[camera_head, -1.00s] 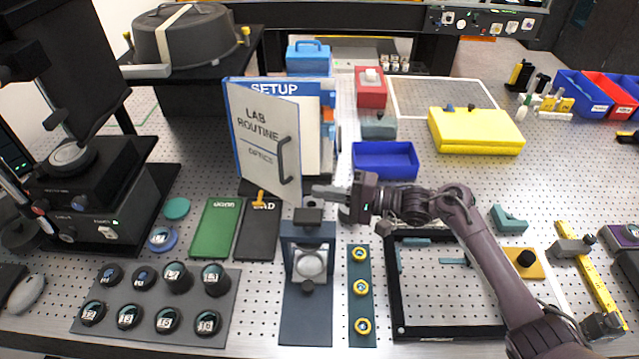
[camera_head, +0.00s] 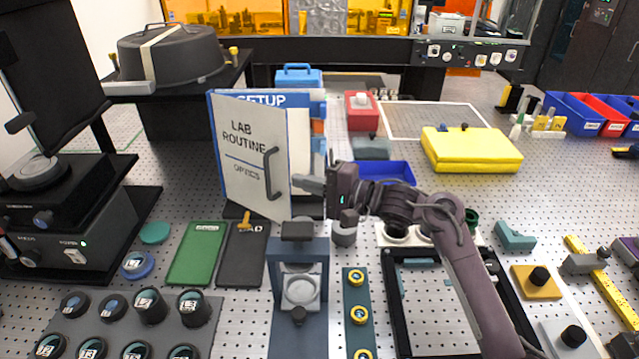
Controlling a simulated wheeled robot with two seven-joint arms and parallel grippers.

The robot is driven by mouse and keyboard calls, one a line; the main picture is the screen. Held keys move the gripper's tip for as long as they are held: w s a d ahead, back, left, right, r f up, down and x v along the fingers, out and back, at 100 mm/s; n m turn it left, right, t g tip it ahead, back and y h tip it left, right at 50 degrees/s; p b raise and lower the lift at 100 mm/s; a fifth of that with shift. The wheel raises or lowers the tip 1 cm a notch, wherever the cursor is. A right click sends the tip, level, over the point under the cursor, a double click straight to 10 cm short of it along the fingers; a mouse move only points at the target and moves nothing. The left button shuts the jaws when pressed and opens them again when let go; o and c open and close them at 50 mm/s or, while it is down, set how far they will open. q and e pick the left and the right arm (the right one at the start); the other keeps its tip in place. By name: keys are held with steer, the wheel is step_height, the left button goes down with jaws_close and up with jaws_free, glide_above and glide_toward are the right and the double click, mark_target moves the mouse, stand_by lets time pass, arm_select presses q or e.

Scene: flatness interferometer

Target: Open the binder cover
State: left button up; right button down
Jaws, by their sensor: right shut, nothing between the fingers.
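The binder stands upright at the centre left of the bench. Its white cover (camera_head: 245,150), lettered LAB ROUTINE and OPTICS, is swung partly away from the SETUP page (camera_head: 303,130) behind it. A dark handle (camera_head: 272,174) is fixed near the cover's right edge. My right gripper (camera_head: 300,182) is shut and empty. Its fingertips point left, just right of the handle in the picture; I cannot tell whether they touch it. My left gripper is not in view.
A lens stand (camera_head: 299,275) rises in front of the binder. A green plate (camera_head: 198,255) and a dark plate (camera_head: 242,258) lie at its front left. A blue bin (camera_head: 383,172) and a yellow case (camera_head: 470,148) are behind and right of my right arm.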

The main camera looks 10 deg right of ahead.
mark_target(286, 178)
steer(key=shift+p+x, duration=0.35)
steer(key=shift+x, duration=1.85)
steer(key=shift+s, duration=0.1)
steer(key=s+a+p, duration=0.1)
steer(key=a+m+t+h+p, duration=0.1)
steer(key=p, duration=0.1)
steer(key=shift+s+a+r+t+p, duration=0.2)
steer(key=shift+s+a+t+p, duration=0.1)
steer(key=shift+s, duration=0.1)
steer(key=shift+d, duration=0.1)
